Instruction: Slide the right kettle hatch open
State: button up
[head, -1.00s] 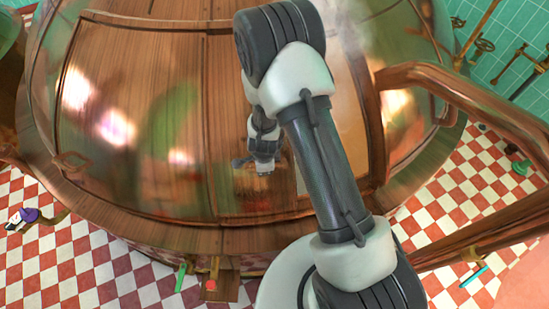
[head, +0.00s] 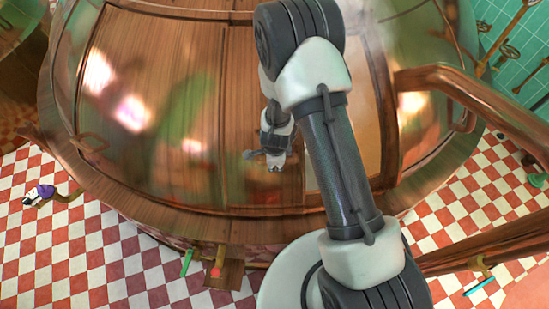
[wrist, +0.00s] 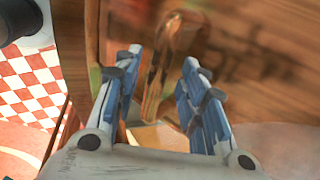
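The large copper kettle (head: 190,90) fills the middle of the head view. Its hatch is a brown wood-like panel (head: 240,110), and a pale tan gap (head: 362,140) shows to its right, partly hidden by my arm. My gripper (head: 275,165) is small in the head view, in front of the panel's lower right part. In the wrist view my gripper (wrist: 163,58) is open, its blue-padded fingers on either side of a shiny copper handle (wrist: 178,50). Whether either finger touches the handle cannot be told.
A thick copper pipe (head: 470,90) runs along the right side of the kettle. A wooden rim (head: 150,205) circles its base. A small purple-and-white object (head: 42,194) lies at the left on the red-and-white checkered floor (head: 80,250).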

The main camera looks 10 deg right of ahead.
jog(key=shift+r, duration=0.1)
jog(key=v, duration=0.7)
jog(key=shift+r, duration=0.15)
jog(key=shift+a, duration=0.1)
dwell(0.5)
jog(key=s+a+r+n+t+y+b, duration=0.2)
jog(key=s+a+r+n+y+b, duration=0.15)
jog(key=r+n+b, duration=0.85)
jog(key=s+d+f+n+h+b, duration=0.1)
jog(key=s+d+f+n+b, duration=0.1)
jog(key=s+d+b, duration=0.3)
jog(key=s+d+f+n+h+b, duration=0.2)
jog(key=s+d+n+b, duration=0.2)
jog(key=s+b, duration=0.5)
jog(key=shift+s+d+f+n, duration=0.4)
jog(key=shift+s+n, duration=0.2)
jog(key=shift+s, duration=1.45)
